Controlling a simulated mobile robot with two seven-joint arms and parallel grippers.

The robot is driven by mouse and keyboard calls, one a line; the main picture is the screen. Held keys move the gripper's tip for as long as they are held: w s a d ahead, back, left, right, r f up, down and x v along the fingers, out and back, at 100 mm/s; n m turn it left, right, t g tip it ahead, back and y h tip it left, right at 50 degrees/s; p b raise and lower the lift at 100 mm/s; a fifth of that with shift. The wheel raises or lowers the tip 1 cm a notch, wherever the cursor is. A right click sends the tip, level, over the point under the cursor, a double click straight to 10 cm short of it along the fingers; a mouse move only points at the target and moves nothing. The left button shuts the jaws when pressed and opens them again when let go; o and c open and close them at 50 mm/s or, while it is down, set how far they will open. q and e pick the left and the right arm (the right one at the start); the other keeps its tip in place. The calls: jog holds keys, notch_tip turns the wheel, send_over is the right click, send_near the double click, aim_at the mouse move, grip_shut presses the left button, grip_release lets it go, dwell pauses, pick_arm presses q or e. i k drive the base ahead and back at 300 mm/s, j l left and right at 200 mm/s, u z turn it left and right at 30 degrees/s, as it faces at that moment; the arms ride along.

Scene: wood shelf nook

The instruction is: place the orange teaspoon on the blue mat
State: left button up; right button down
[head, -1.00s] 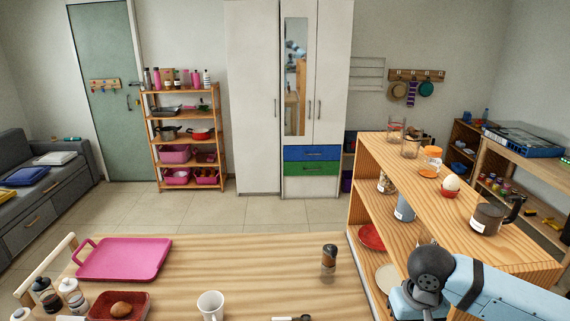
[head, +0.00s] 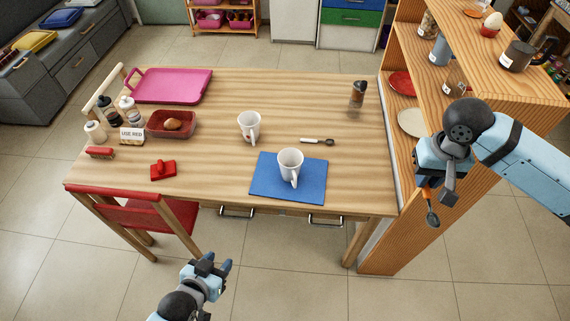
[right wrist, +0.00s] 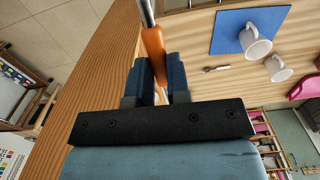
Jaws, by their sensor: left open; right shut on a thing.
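The orange teaspoon (right wrist: 153,50) is held between the fingers of my right gripper (right wrist: 160,82). In the head view the teaspoon (head: 430,208) hangs down from my right gripper (head: 428,183), beside the front of the shelf and right of the table. The blue mat (head: 262,183) lies at the table's front edge, left of my right gripper, and also shows in the right wrist view (right wrist: 227,36). A white mug (head: 290,165) stands on the mat. My left gripper (head: 217,266) is open and empty, in front of and below the table edge.
A dark-handled spoon (head: 316,140) lies behind the mat, and another white mug (head: 249,126) stands to its left. A pepper mill (head: 357,96) stands near the shelf unit (head: 420,45). The mat is bare around its mug.

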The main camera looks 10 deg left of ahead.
aim_at(315, 180)
jog(key=k+u, duration=0.15)
jog(key=u, duration=0.3)
jog(key=k+u, duration=0.1)
jog(key=u, duration=1.7)
jog(key=i+l, duration=0.1)
jog(key=l, duration=0.45)
jog(key=i+l, duration=0.1)
jog(key=l, duration=0.45)
jog(key=i+l, duration=0.1)
jog(key=l, duration=0.4)
jog(key=u, duration=0.05)
